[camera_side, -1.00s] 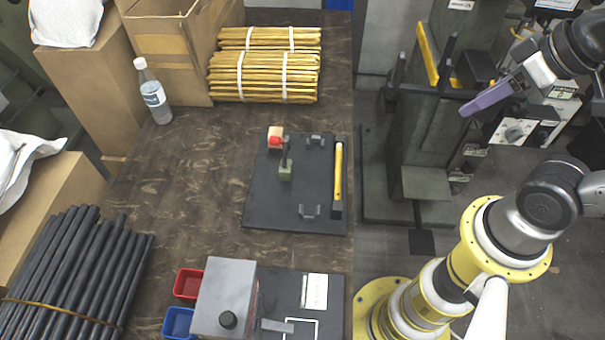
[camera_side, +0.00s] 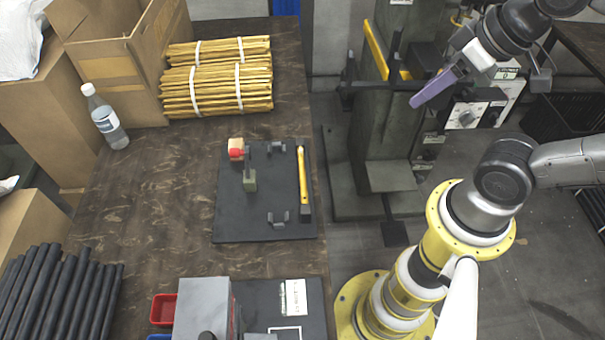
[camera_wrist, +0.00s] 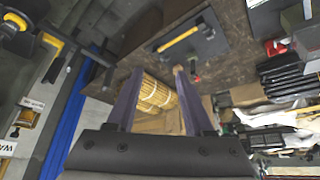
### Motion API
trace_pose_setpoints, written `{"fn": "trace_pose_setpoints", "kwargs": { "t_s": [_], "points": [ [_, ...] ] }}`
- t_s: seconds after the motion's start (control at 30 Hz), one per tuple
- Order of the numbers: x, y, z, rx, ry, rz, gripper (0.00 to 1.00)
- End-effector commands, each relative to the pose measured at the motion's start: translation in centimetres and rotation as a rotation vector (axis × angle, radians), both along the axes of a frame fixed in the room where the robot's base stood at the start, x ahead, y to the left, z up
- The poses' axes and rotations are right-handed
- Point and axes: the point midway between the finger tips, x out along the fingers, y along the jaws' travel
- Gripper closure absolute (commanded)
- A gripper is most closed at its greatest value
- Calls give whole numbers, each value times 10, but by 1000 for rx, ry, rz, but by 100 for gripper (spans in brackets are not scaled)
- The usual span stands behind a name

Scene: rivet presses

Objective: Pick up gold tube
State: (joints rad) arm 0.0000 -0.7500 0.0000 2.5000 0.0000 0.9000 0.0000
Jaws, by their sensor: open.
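Gold tubes lie in two bundles at the back of the table, each tied with white bands: a rear bundle (camera_side: 222,49) and a front bundle (camera_side: 218,88). In the wrist view the gold tubes (camera_wrist: 158,92) show between and beyond my fingers. My gripper (camera_side: 418,102) has long purple fingers and is open and empty. In the side view it hangs in front of the rivet press, well to the right of the bundles. In the wrist view its two fingers (camera_wrist: 157,72) stand apart with nothing between them.
A dark plate (camera_side: 250,222) on the table holds a yellow-handled tool (camera_side: 302,172), brackets and a red-tipped clamp. A water bottle (camera_side: 106,118) and a cardboard box (camera_side: 115,60) stand left of the bundles. The rivet press (camera_side: 375,140) stands right of the table. Black tubes (camera_side: 60,300) lie front left.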

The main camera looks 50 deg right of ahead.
Motion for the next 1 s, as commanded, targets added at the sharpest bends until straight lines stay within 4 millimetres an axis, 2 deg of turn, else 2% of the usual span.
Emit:
{"fn": "trace_pose_setpoints", "kwargs": {
  "t_s": [0.33,0.47,0.57,0.8,1.0],
  "points": [
    [0,0,0,-16,-1,29,41],
    [3,0,2,-92,-16,169,41],
    [13,0,14,-199,-58,346,41],
    [60,3,28,-478,-63,840,41],
    [116,11,15,-672,-12,1287,41]
  ]
}}
